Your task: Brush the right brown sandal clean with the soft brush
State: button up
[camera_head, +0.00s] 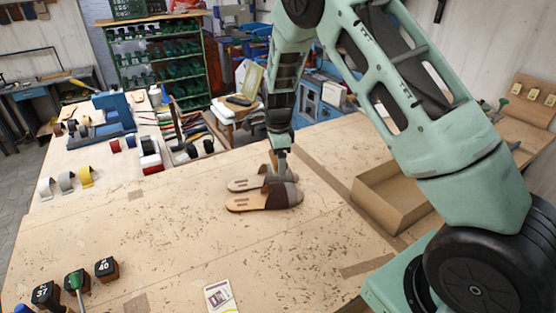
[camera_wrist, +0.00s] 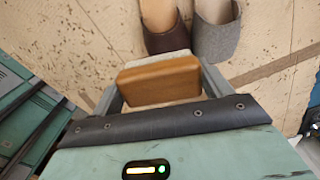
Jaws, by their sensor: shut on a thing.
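The brown sandal (camera_head: 284,196) lies on the wooden table in the head view, its tan sole pointing left. A grey sandal (camera_head: 245,184) lies just behind it, partly hidden. In the wrist view the brown sandal (camera_wrist: 166,28) is at the top middle, with the grey sandal (camera_wrist: 216,35) to its right. My gripper (camera_wrist: 160,82) is shut on the soft brush (camera_wrist: 158,78), a wooden block with a pale edge. In the head view my gripper (camera_head: 278,163) is over the toe end of the sandals. I cannot tell whether the brush touches the brown sandal.
An open cardboard box (camera_head: 370,205) stands right of the sandals, below my arm. Numbered dark blocks (camera_head: 106,268) and a card (camera_head: 220,297) lie at the front. The table left of the sandals is clear.

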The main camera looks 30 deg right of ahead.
jog(key=shift+s+d+f+b, duration=0.25)
jog(key=shift+d+f+b, duration=0.3)
jog(key=shift+d+f, duration=0.7)
jog(key=shift+s+d+f+b, duration=0.3)
jog(key=shift+d+f+b, duration=0.4)
jog(key=shift+f, duration=1)
jog(key=shift+s+d+f+b, duration=0.25)
jog(key=shift+d+f+b, duration=0.2)
jog(key=shift+d+f, duration=0.85)
jog(key=shift+a+f+b, duration=0.2)
jog(key=shift+f+b, duration=0.25)
jog(key=shift+f, duration=0.35)
jog(key=shift+w, duration=0.1)
jog(key=shift+w+d, duration=0.2)
jog(key=shift+w, duration=0.35)
jog(key=shift+w+d, duration=0.2)
jog(key=shift+w, duration=0.35)
jog(key=shift+b, duration=0.3)
jog(key=shift+s+a, duration=0.25)
jog(key=shift+s, duration=0.4)
jog(key=shift+s+a, duration=0.2)
jog(key=shift+s, duration=0.4)
jog(key=shift+w, duration=0.15)
